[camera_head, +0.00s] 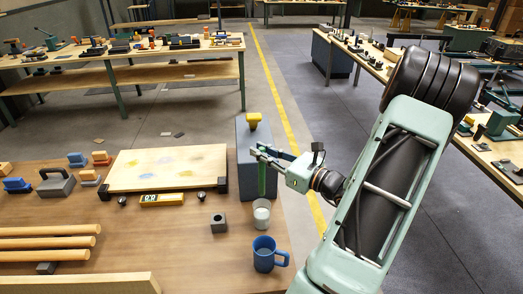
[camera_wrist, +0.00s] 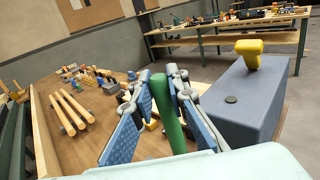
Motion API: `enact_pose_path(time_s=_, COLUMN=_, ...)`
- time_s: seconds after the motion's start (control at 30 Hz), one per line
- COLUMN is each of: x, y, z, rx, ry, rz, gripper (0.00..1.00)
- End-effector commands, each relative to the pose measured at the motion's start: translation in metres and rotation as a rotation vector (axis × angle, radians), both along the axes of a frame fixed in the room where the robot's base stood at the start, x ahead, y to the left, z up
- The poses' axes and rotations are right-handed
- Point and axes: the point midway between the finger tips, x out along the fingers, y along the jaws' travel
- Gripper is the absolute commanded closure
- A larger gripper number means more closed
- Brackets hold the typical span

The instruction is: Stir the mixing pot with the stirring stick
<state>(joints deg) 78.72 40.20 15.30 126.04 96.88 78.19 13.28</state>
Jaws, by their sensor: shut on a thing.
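My gripper (camera_head: 263,155) is shut on a green stirring stick (camera_head: 262,179), which hangs upright below the fingers. In the wrist view the stick (camera_wrist: 168,112) stands between the two blue finger pads. A small pale pot (camera_head: 262,217), likely the mixing pot, stands on the wooden table near its right edge. The stick's lower end appears just above or at the pot's mouth; I cannot tell whether it is inside. The pot is not clearly seen in the wrist view.
A blue mug (camera_head: 265,256) stands in front of the pot, and a dark square block (camera_head: 218,223) to its left. A blue-grey cabinet (camera_head: 243,165) with a yellow knob (camera_head: 253,119) is behind. A pale board (camera_head: 168,168) and wooden rods (camera_head: 40,243) lie left.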

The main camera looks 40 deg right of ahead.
Motion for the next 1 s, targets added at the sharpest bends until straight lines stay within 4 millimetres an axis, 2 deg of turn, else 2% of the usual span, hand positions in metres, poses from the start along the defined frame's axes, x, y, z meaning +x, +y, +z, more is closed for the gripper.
enact_pose_path(time_s=1.0, x=0.0, y=0.0, z=-0.083, rx=0.001, ry=0.0, rz=-0.001, gripper=1.0)
